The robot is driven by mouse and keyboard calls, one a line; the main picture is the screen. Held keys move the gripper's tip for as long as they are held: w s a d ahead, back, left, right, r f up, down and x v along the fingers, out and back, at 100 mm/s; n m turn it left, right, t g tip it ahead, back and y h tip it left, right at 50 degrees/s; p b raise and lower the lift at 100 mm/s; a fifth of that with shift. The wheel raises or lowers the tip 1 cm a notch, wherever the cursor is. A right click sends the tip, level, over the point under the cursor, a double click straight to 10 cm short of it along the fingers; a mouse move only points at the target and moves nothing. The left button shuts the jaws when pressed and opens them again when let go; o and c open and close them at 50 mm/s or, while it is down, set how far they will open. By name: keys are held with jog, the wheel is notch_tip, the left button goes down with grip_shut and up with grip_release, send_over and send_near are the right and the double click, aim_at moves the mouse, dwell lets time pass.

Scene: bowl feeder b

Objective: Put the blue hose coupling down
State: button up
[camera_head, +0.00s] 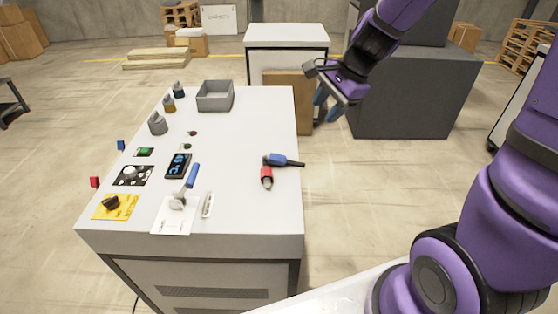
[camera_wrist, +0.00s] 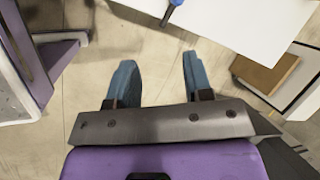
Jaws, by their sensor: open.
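The blue hose coupling (camera_head: 278,160) lies on the white table top near its right edge, with a dark end pointing right. It touches or nearly touches a red coupling (camera_head: 266,176) just in front of it; I cannot tell which. In the wrist view a blue part (camera_wrist: 176,2) shows at the top edge, over the table, cut off by the frame. My gripper (camera_head: 328,106) is open and empty, up and to the right of the table, beyond its edge. Its two blue fingers (camera_wrist: 158,84) stand apart with bare floor between them in the wrist view.
The white table (camera_head: 240,130) holds a grey bin (camera_head: 215,96), a dark display (camera_head: 178,166), a blue-handled tool (camera_head: 192,176) and several small parts toward the left. A cardboard box (camera_head: 290,88) and a dark grey block (camera_head: 415,95) stand behind. The table's right rear area is clear.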

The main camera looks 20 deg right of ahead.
aim_at(285, 161)
jog(key=shift+w+a+f+m, duration=0.25)
jog(key=shift+w+f+m, duration=1.1)
jog(key=shift+f, duration=2.45)
jog(key=shift+w+a+f+m, duration=0.25)
jog(key=shift+w+f+m, duration=1)
jog(key=shift+f, duration=2.55)
jog(key=shift+w+a+f+m, duration=0.25)
jog(key=shift+w+f+m, duration=1.1)
jog(key=shift+f, duration=2.45)
jog(key=shift+s, duration=0.1)
grip_shut()
